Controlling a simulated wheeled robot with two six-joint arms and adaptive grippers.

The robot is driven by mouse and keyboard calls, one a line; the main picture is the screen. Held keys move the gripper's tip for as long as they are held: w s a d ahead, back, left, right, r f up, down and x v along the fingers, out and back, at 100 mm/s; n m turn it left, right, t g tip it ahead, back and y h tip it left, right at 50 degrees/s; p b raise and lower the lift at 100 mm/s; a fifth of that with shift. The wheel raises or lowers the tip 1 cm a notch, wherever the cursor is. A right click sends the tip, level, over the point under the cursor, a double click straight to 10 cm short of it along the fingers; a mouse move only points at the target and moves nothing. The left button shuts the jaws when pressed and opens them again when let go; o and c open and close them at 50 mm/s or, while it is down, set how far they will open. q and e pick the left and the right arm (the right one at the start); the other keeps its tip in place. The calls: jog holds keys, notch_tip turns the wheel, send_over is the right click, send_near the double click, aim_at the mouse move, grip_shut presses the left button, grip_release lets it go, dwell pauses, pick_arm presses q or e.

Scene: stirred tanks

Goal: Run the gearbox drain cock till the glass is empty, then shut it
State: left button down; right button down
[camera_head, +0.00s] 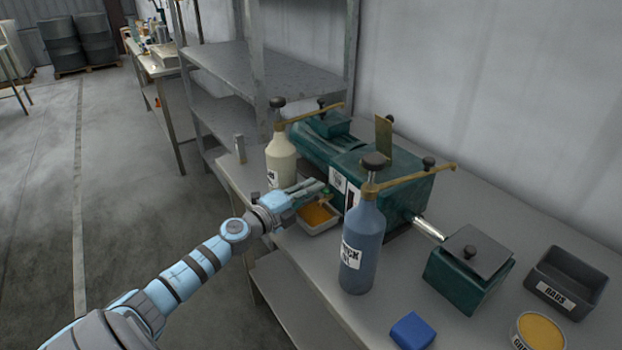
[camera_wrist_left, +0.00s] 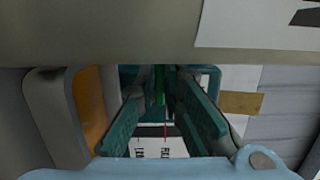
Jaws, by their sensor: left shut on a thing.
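The teal gearbox (camera_head: 398,186) stands on the bench with pale labels on its near side. My left gripper (camera_head: 318,187) reaches its lower near side and is shut on a small green piece, apparently the drain cock handle (camera_wrist_left: 159,88), seen between the fingers in the left wrist view. The fingers hide most of the cock, so its setting cannot be told. A light tray (camera_head: 318,231) with amber liquid lies just below the gripper. A dark, narrow strip with red (camera_head: 351,198), perhaps the glass, shows on the gearbox; its level is too small to read. My right gripper is out of view.
A blue labelled bottle (camera_head: 362,245) stands close right of the gripper, a cream bottle (camera_head: 281,160) close behind it. A blue block (camera_head: 412,331), a grey bin (camera_head: 568,283) and a round tin (camera_head: 540,331) sit at the near right.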

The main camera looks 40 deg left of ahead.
pick_arm(q)
jog(key=y+p, duration=0.1)
jog(key=n+y+p, duration=0.2)
jog(key=p, duration=0.1)
jog(key=shift+s+d+r+y, duration=0.3)
jog(key=shift+r, duration=0.05)
jog(key=shift+s+d+f+n+y+p, duration=0.1)
jog(key=shift+n+y+p, duration=0.25)
jog(key=shift+n+y, duration=0.4)
jog(key=shift+s+d+f+n+g+y, duration=0.1)
jog(key=shift+n+g+y, duration=0.25)
jog(key=shift+y, duration=0.3)
jog(key=shift+s+d+f+n+g+y, duration=0.1)
jog(key=shift+n+g+y, duration=0.1)
jog(key=shift+n+y, duration=0.35)
jog(key=shift+s+d+f+n+g+y, duration=0.15)
jog(key=shift+n+y, duration=0.2)
jog(key=shift+y, duration=0.3)
jog(key=shift+s+d+n+g+y+b, duration=0.1)
jog(key=shift+d+n+g+y+b, duration=0.1)
jog(key=shift+n+g+y+b, duration=0.7)
jog(key=shift+s+d+n+g+y+b, duration=0.15)
jog(key=shift+n+g+y, duration=0.35)
jog(key=shift+y, duration=0.8)
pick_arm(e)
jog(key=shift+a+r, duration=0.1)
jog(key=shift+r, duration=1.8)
pick_arm(q)
jog(key=shift+r, duration=0.1)
